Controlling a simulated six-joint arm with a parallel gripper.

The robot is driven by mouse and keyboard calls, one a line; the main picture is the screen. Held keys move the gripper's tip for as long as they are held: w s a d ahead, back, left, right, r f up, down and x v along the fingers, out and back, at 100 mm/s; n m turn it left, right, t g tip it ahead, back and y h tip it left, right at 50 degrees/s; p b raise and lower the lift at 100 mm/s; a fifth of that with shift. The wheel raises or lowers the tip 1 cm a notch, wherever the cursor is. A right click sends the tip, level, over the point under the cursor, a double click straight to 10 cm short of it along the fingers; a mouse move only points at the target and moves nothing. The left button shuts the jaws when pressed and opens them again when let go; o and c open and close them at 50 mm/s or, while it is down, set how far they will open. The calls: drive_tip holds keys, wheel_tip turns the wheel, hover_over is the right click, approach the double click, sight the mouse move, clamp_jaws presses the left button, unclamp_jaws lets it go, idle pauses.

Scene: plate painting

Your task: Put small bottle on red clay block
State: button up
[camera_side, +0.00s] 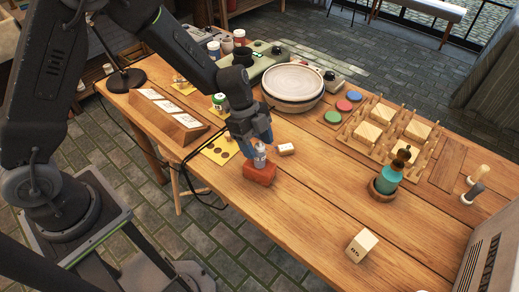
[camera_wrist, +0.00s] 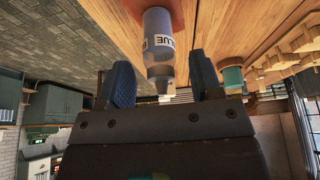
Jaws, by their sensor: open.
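The small bottle (camera_side: 259,156) stands upright on top of the red clay block (camera_side: 259,175) in the side view. In the wrist view the bottle (camera_wrist: 158,38) shows a "BLUE" label, and its base meets the reddish block (camera_wrist: 178,14). My gripper (camera_side: 256,143) is just above and around the top of the bottle. In the wrist view its two blue fingers (camera_wrist: 163,84) are spread on either side of the bottle's narrow tip, with gaps on both sides.
A small pale block (camera_side: 286,149) lies close to the right of the clay block. A teal bottle (camera_side: 388,179) in a wooden base and a cream block (camera_side: 361,245) stand farther right. Stacked plates (camera_side: 292,82) are behind. The table's front middle is clear.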

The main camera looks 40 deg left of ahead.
drive_tip(key=s+a+r+n+t+y, duration=0.1)
drive_tip(key=s+a+r+n, duration=0.15)
drive_tip(key=r, duration=0.35)
drive_tip(key=s+a+r+n+t, duration=0.1)
drive_tip(key=s+a+r+n, duration=0.15)
drive_tip(key=r, duration=0.45)
drive_tip(key=s+a+r+n+y, duration=0.1)
drive_tip(key=s+r+n, duration=0.1)
drive_tip(key=s+r, duration=0.3)
drive_tip(key=s+a+r+n+t+y, duration=0.1)
drive_tip(key=s+a+r+n, duration=0.1)
drive_tip(key=s+n, duration=0.3)
drive_tip(key=s+a+r+n+t+y, duration=0.1)
drive_tip(key=s+a+r+n+t, duration=0.1)
drive_tip(key=s+n, duration=0.3)
drive_tip(key=shift+s+a+r+n+t+y, duration=0.2)
drive_tip(key=shift+s+r+n+t+y, duration=0.1)
drive_tip(key=shift+s+r+n, duration=0.15)
